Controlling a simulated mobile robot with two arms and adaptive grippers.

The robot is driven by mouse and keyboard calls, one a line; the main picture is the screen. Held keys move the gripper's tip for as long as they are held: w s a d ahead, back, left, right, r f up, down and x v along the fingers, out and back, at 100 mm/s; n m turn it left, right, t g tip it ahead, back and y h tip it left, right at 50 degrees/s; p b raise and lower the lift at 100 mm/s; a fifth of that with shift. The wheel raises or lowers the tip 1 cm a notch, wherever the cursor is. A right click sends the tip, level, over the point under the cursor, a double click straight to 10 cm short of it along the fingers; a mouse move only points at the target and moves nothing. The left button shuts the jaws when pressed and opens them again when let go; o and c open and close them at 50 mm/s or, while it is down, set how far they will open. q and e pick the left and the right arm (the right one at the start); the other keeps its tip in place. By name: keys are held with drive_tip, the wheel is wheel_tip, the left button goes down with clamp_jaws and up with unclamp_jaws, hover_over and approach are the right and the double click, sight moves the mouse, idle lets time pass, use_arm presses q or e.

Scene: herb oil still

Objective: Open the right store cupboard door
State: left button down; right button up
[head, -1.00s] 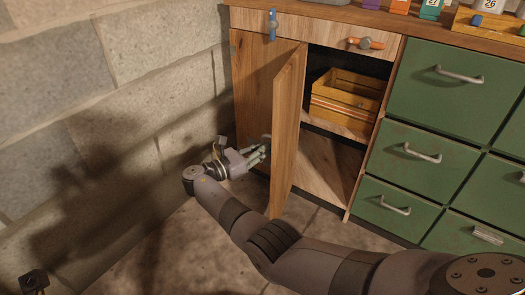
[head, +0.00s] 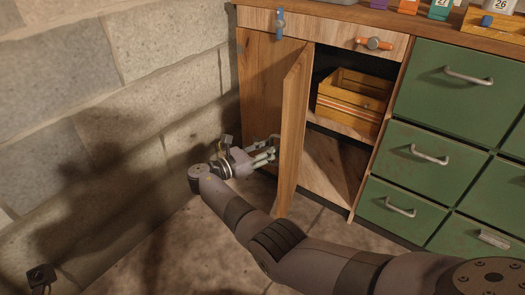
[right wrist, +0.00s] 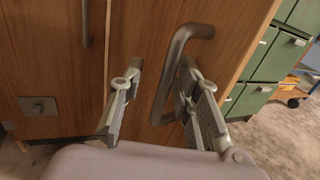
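The right store cupboard door (head: 292,135) stands partly open, swung out from the cupboard front, with part of the inside showing to its right. Its bar handle (right wrist: 166,85) is on the outer face. My right gripper (head: 268,156) is at the outer face, left of the door in the head view. In the right wrist view my right gripper (right wrist: 160,100) has its fingers apart, with the handle between them, nearer the right finger. A gap shows by the left finger; firm contact cannot be told. My left gripper is not in view.
A closed left door (head: 256,95) lies beside a stone wall (head: 120,110). Inside the cupboard a wooden crate (head: 350,108) sits on a shelf. Green drawers (head: 452,85) stand right. Floor (head: 165,250) is clear in front.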

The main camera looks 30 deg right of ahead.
drive_tip(key=s+a, duration=0.1)
drive_tip(key=a, duration=1)
drive_tip(key=shift+s+a, duration=0.3)
drive_tip(key=shift+a, duration=0.05)
